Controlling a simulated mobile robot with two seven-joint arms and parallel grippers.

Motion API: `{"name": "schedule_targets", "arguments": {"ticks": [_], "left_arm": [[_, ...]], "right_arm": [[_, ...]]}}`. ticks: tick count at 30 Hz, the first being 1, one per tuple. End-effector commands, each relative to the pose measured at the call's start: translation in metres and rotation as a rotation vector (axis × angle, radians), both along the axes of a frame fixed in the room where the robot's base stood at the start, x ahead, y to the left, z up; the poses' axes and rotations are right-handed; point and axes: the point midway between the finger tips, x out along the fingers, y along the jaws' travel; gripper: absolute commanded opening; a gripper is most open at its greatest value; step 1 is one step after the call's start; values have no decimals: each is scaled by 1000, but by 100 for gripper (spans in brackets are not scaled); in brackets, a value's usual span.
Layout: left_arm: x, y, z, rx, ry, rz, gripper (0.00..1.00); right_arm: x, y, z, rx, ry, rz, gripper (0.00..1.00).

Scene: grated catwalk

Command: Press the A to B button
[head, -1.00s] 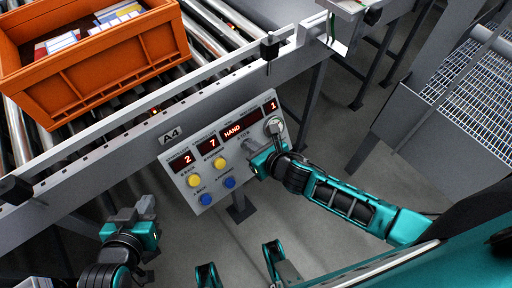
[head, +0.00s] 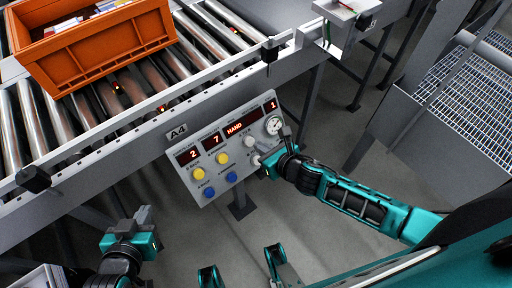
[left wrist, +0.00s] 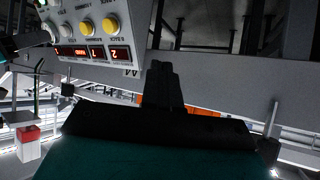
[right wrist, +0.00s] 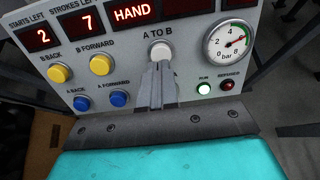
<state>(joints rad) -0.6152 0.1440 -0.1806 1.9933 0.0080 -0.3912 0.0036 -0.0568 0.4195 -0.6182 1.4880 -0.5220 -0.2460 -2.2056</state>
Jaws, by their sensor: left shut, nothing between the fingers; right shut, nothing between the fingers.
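The control panel (head: 225,150) stands tilted beside the conveyor, with red displays reading 2, 7 and HAND. In the right wrist view, the white A TO B button (right wrist: 160,50) sits below the HAND display; it also shows in the head view (head: 250,141). My right gripper (right wrist: 160,68) is shut and empty, its tips just below the button in that view and overlapping its lower edge; I cannot tell whether they touch it. In the head view, my right gripper (head: 259,161) is below the button. My left gripper (head: 145,214) is shut and empty, left of and below the panel.
Yellow buttons (right wrist: 100,65) and blue buttons (right wrist: 119,98) lie left of A TO B. A pressure gauge (right wrist: 229,40), a lit green lamp (right wrist: 204,88) and a red lamp (right wrist: 233,86) lie right. An orange crate (head: 100,56) sits on the roller conveyor (head: 65,125).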

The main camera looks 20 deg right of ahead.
Motion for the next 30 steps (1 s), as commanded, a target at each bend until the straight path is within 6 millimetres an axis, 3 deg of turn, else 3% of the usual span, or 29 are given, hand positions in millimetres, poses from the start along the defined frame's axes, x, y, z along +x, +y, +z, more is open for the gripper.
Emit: {"name": "schedule_targets", "arguments": {"ticks": [1, 6, 12, 30], "left_arm": [[-4, 2, 2, 3, 7, 2, 0], [-5, 3, 5, 8, 5, 4, 0], [-3, 6, 7, 12, 0, 9, 0], [-4, 8, 6, 15, 2, 11, 0]], "right_arm": [[-16, -5, 8, -3, 5, 3, 0], [-48, -16, 26, -1, 6, 3, 0], [-70, -24, 39, -1, 5, 2, 0], [-77, -26, 44, 0, 4, 1, 0]]}}
